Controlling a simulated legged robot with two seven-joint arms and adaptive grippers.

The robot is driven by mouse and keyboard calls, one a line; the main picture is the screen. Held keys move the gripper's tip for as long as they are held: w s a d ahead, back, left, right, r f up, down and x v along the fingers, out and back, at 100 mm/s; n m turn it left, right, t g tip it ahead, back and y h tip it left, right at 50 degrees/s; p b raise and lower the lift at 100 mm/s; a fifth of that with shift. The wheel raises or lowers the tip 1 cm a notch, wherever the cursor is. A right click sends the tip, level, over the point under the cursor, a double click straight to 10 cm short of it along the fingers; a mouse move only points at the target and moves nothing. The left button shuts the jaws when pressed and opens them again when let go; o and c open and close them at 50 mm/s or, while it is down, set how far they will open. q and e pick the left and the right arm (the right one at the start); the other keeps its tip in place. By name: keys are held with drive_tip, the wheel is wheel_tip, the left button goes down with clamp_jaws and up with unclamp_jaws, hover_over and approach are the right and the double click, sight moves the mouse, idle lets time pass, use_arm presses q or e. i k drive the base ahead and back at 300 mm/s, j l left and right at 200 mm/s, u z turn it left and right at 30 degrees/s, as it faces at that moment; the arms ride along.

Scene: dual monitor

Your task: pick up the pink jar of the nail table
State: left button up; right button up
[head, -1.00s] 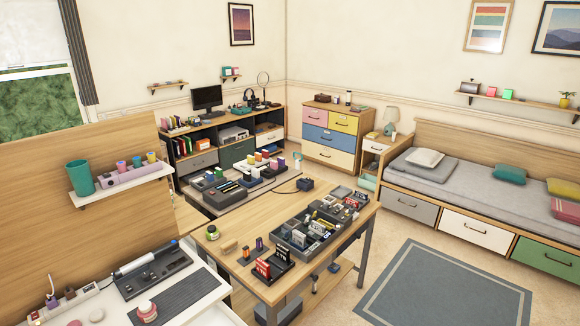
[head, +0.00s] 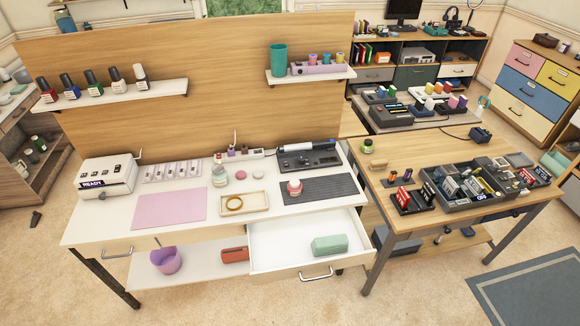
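The nail table (head: 110,232) is white and stands in the middle of the head view. A small jar with a pinkish-red body and pale label (head: 294,188) stands upright on the dark ribbed mat (head: 330,190) at the table's right. I cannot tell more about these small items. Neither of my grippers is in view.
A drawer (head: 282,260) stands open at the front, holding a green box (head: 329,245). A tray with a ring (head: 238,203), pink mat (head: 168,208) and white READY device (head: 107,175) share the tabletop. A wooden table with cases (head: 420,162) stands close on the right.

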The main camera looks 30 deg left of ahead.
sight(294, 193)
drive_tip(key=u, duration=0.95)
drive_tip(key=j+z, duration=0.45)
drive_tip(key=j, duration=1.15)
drive_tip(key=k, duration=0.05)
